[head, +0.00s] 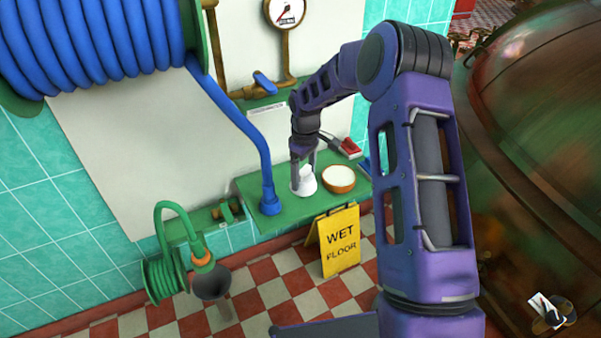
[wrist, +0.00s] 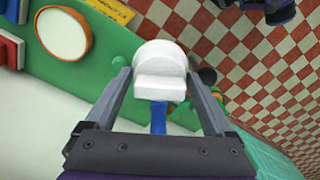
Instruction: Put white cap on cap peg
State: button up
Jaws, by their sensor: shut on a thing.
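The white cap (head: 305,187) is between the fingers of my gripper (head: 303,172), low over the green shelf, in the head view. In the wrist view the white cap (wrist: 160,68) shows as a round white top with a block-like part, and both fingers of my gripper (wrist: 160,85) close on its sides. I cannot tell whether the cap touches the shelf.
A round pale-topped bowl (head: 339,179) stands right of the cap on the green shelf (head: 245,187). The blue hose nozzle (head: 269,203) stands left of it. A red-and-grey item (head: 347,146) lies behind. A yellow wet-floor sign (head: 339,241) stands in front.

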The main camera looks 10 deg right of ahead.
jog(key=w+f+n+b, duration=0.1)
jog(key=w+f+n, duration=0.2)
jog(key=w+n, duration=0.1)
jog(key=w+d+f+n, duration=0.1)
jog(key=w+f+n, duration=0.2)
jog(key=w, duration=0.1)
jog(key=w+d+f+n+b, duration=0.1)
jog(key=w+f+n, duration=0.2)
jog(key=w+n, duration=0.1)
jog(key=shift+w+d+n+b, duration=0.1)
jog(key=shift+w+n+b, duration=0.05)
jog(key=shift+n+b, duration=0.2)
jog(key=shift+d+f, duration=0.1)
jog(key=shift+f, duration=3.05)
jog(key=shift+f, duration=0.6)
jog(key=o, duration=1)
notch_tip(320, 180, up, 17)
jog(key=shift+r+p, duration=0.2)
jog(key=shift+p, duration=0.7)
